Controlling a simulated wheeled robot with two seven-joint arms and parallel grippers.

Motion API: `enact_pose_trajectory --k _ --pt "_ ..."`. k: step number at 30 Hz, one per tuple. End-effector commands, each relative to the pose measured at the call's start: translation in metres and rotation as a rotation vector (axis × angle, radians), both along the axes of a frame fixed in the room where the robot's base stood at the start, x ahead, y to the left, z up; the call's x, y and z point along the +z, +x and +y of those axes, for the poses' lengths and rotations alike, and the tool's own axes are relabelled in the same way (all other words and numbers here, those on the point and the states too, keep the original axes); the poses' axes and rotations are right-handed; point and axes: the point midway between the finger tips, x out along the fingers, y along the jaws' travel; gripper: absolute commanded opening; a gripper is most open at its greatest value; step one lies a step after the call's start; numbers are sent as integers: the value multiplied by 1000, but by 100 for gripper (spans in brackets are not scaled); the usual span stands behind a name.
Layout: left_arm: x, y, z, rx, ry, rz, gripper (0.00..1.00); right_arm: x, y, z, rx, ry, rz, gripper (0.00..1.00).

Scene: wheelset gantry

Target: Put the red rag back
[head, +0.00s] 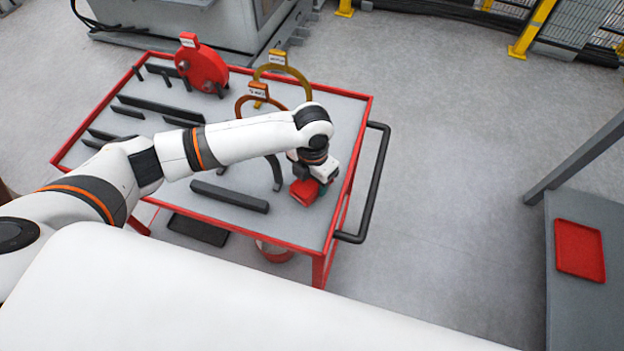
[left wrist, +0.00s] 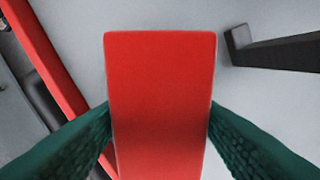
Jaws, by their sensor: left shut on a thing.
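The red rag (left wrist: 160,100) fills the middle of the left wrist view as a flat red block between the two green fingers. In the head view the red rag (head: 304,192) shows below my left wrist, over the right part of the cart top. My left gripper (left wrist: 160,135) is shut on it, one finger against each side. In the head view my left gripper (head: 322,182) is partly hidden by its own wrist. I cannot tell whether the rag touches the cart top. My right gripper is not in view.
The red-rimmed grey cart (head: 225,220) carries black bars (head: 229,196), a red disc (head: 202,68) and orange and yellow arches (head: 290,72). A black handle (head: 377,180) is on its right side. A red tray (head: 579,250) lies on a grey surface at far right. Open floor lies between.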

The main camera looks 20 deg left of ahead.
Motion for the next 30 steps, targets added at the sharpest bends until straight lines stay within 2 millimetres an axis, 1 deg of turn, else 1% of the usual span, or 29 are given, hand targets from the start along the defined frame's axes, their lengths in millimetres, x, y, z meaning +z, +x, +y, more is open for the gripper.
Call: enact_pose_trajectory --k 1,3,13,14,15,18,26,28,30 --pt "-7 -1 0 2 3 3 33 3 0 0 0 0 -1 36" --pt "-13 -1 0 0 1 2 33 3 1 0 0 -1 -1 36" --pt "-17 0 0 0 1 0 33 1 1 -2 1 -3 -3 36" --pt "-18 0 0 0 1 0 56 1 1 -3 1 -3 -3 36" --pt "-17 0 0 0 1 0 62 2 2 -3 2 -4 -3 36" --pt "-17 0 0 0 1 0 76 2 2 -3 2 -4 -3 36" --pt "-16 0 0 0 1 0 76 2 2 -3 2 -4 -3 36" --pt "-12 0 0 0 0 -1 76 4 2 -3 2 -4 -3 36" --pt "-7 1 0 0 0 -3 76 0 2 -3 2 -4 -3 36"
